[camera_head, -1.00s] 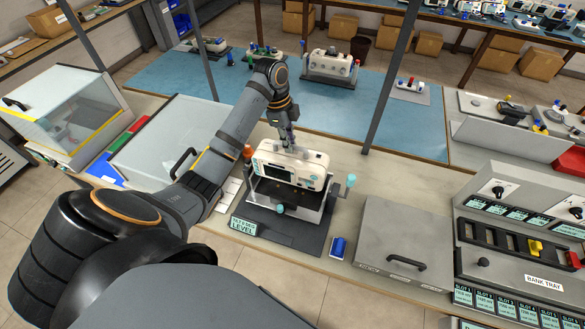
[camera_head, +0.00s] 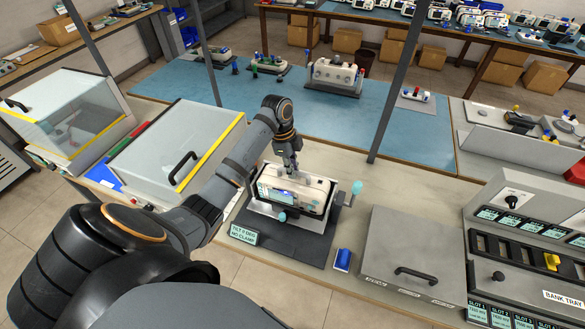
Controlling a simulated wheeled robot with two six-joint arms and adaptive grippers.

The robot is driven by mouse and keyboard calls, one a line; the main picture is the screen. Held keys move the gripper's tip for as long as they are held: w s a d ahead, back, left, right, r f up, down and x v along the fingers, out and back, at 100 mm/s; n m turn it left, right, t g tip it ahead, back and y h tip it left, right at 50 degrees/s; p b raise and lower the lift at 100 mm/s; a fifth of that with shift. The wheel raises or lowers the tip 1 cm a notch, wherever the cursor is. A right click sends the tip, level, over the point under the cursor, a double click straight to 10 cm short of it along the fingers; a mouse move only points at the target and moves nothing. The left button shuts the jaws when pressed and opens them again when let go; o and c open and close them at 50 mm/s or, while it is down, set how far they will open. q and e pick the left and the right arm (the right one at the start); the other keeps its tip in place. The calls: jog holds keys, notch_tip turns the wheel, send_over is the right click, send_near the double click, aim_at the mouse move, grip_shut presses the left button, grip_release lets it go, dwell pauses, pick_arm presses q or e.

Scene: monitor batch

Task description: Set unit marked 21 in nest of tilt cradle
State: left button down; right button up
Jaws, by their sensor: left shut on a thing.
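The white unit (camera_head: 315,198) with a small lit screen sits low in the tilt cradle (camera_head: 285,240), between its grey side walls. Its number is too small to read. My left gripper (camera_head: 290,172) reaches down from above and is shut on the unit's top. The fingertips are small and partly hidden against it. The cradle has a dark base, a teal knob (camera_head: 357,187) at right and a label (camera_head: 243,234) that seems to read a tilt in degrees and "NO CLAMP". Whether the unit rests fully on the nest floor is hidden. My right gripper is out of view.
A small blue block (camera_head: 343,260) lies right of the cradle. A grey lidded box (camera_head: 410,250) and the bank tray panel (camera_head: 530,250) stand further right. A clear-lidded case (camera_head: 180,145) is at left. A grey post (camera_head: 393,90) rises behind the cradle.

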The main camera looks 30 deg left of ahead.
pick_arm(q)
jog(key=c, duration=1.3)
grip_release()
jog(key=shift+s, duration=0.1)
jog(key=shift+c, duration=0.2)
jog(key=shift+a+r, duration=0.1)
jog(key=shift+r, duration=0.25)
jog(key=r+b, duration=0.1)
jog(key=r, duration=0.2)
jog(key=shift+a+r+b, duration=0.3)
jog(key=shift+a+b, duration=0.05)
jog(key=shift+b, duration=0.05)
notch_tip(320, 180, up, 8)
jog(key=a+p, duration=0.1)
jog(key=p, duration=0.5)
jog(key=shift+s+a+f+p, duration=0.15)
jog(key=shift+s+f+p, duration=0.05)
jog(key=shift+p, duration=0.15)
jog(key=shift+f, duration=0.1)
